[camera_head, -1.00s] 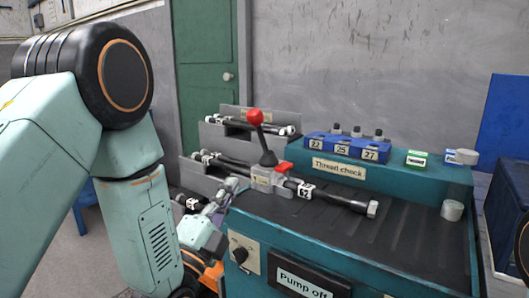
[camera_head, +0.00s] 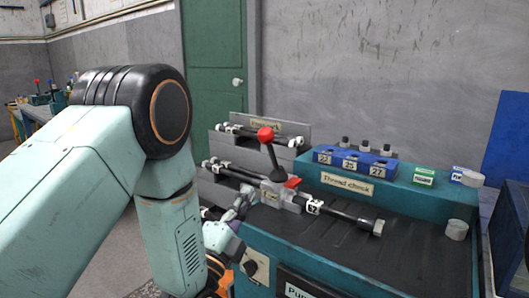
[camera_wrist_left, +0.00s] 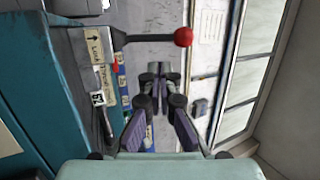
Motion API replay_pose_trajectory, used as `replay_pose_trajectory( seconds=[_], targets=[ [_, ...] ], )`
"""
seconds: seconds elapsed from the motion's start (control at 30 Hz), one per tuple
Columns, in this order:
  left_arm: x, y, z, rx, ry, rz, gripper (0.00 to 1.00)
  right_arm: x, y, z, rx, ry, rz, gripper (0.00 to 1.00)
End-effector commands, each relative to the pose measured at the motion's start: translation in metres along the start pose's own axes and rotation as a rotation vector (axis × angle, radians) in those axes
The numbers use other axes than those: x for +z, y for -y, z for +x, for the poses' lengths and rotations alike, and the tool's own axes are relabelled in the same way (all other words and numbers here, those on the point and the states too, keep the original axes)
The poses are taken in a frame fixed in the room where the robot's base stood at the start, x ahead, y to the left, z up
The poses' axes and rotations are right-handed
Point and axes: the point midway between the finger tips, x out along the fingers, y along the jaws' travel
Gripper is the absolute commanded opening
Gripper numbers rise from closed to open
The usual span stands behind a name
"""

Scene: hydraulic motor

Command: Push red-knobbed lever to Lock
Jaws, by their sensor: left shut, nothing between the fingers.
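The red-knobbed lever (camera_head: 266,136) stands on a grey clamp block (camera_head: 283,193) at the left end of the teal bench, its black shaft leaning a little toward the upper left. In the left wrist view the red knob (camera_wrist_left: 183,37) is at the top, with a label reading "Lock" and an arrow (camera_wrist_left: 96,45) to its left. My left gripper (camera_head: 238,205) is low beside the clamp block, to its left. In the wrist view its fingers (camera_wrist_left: 160,78) are closed together and empty, apart from the knob. My right gripper is not in view.
A black hose with a metal end (camera_head: 345,215) lies across the bench top (camera_head: 400,255) from the clamp. A blue block (camera_head: 354,162) with numbered fittings sits behind it. Racks with hoses (camera_head: 230,145) stand behind the lever. Open air lies above the bench.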

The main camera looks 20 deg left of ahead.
Motion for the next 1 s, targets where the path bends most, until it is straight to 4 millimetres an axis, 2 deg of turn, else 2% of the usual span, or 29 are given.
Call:
replay_pose_trajectory(
  seconds=[0.03,0.43,0.8,1.0],
  targets=[
    [0.0,0.003,0.004,0.0,0.0,0.0,0.0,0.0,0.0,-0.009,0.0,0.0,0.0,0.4],
    [-0.001,0.003,0.022,0.001,-0.001,0.0,0.0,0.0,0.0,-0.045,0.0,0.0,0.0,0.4],
    [0.0,0.0,0.087,-0.005,-0.001,0.0,0.0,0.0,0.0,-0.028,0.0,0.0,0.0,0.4],
    [0.0,0.0,0.106,-0.002,0.0,-0.001,0.0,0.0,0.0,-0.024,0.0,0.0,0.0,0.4]
  ],
)
